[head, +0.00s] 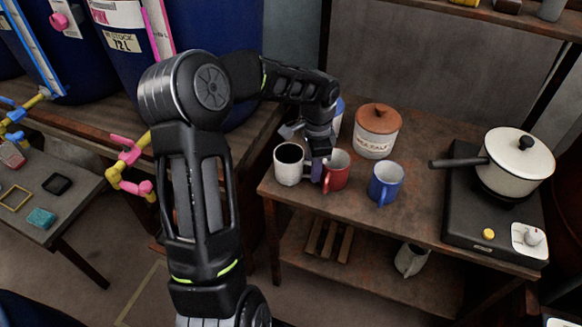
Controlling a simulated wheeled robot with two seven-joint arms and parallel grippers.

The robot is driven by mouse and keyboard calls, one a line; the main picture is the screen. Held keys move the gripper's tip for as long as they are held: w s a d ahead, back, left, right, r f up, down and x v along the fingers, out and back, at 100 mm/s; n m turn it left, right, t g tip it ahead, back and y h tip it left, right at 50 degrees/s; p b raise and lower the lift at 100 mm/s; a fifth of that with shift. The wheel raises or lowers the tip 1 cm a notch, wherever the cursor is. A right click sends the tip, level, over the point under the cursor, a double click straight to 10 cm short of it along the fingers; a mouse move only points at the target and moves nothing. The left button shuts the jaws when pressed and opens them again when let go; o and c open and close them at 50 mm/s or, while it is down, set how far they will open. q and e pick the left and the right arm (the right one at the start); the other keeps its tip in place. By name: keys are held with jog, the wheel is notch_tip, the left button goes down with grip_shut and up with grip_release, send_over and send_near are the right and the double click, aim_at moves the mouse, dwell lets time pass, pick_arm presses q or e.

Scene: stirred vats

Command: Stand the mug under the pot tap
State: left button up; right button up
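Three mugs stand upright on the wooden bench: a white mug (288,166) with dark contents or a dark inside, a red mug (338,172) and a blue mug (385,185). My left gripper (317,174) points down between the white mug and the red mug, close to both. Its fingers are small and partly hidden, so I cannot tell whether they hold a handle. A pink tap (130,170) with a yellow part sticks out at the left of my arm. A yellow and blue tap (22,117) is at the far left. My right gripper is not in view.
A canister with a brown lid (377,132) stands behind the mugs. A cream pot (515,163) sits on a black hotplate (468,205) at right. A white jug (410,259) is on the lower shelf. Large blue vats (95,75) stand at upper left, above a small table (70,212).

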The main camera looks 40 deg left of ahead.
pick_arm(q)
grip_shut()
dwell(1.0)
